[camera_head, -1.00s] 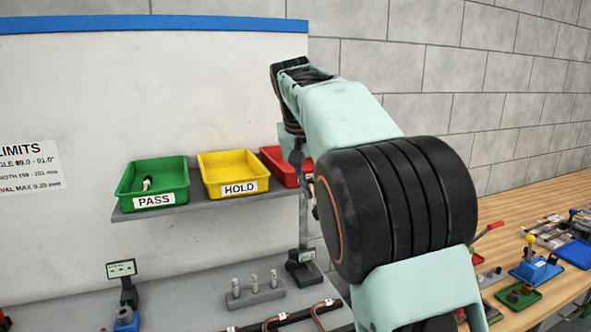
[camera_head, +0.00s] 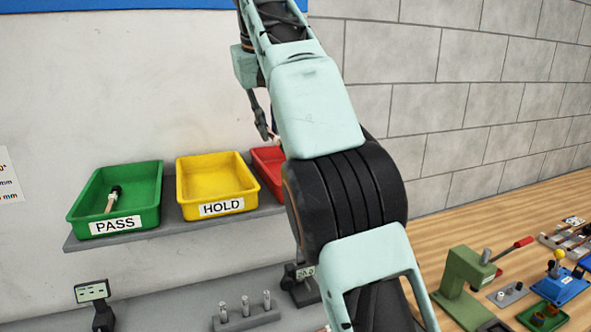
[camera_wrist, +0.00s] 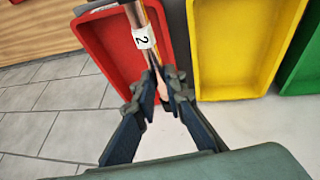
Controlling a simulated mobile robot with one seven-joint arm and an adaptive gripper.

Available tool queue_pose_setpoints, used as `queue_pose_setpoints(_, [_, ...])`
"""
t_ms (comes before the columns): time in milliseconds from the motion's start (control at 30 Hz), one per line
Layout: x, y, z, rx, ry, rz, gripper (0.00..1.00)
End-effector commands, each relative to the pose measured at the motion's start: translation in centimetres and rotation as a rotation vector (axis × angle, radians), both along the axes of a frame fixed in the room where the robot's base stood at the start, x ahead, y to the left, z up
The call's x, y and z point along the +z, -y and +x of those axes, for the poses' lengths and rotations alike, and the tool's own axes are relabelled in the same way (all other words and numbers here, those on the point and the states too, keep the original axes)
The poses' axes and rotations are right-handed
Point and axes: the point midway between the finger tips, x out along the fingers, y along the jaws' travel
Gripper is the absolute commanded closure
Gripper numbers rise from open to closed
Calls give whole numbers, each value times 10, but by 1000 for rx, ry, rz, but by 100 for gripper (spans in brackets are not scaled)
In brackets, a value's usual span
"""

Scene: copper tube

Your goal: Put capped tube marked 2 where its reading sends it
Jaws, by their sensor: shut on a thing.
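My gripper (camera_wrist: 157,84) is shut on a copper tube with a white tag marked 2 (camera_wrist: 144,40). In the wrist view the tube runs up out of the frame, so its far end is hidden. Gripper and tube show in front of the red tray (camera_wrist: 92,50); their height above it is hard to tell. The yellow HOLD tray (camera_head: 186,192) is empty. The green PASS tray (camera_head: 88,199) holds a black-ended copper piece (camera_head: 113,198).
The trays stand on a grey shelf (camera_head: 165,232) against a white panel. Below are a rack of several small pins (camera_head: 246,315) and two small displays (camera_head: 92,291). A wooden bench (camera_head: 440,222) with a green press (camera_head: 468,280) stands at right.

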Motion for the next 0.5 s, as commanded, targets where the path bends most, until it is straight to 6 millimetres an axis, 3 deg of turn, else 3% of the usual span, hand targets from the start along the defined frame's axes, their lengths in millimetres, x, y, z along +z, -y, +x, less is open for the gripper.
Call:
queue_pose_setpoints(400, [-35,46,72,-6,-1,0,100])
queue_pose_setpoints(500, [-46,49,78,-2,-2,0,100])
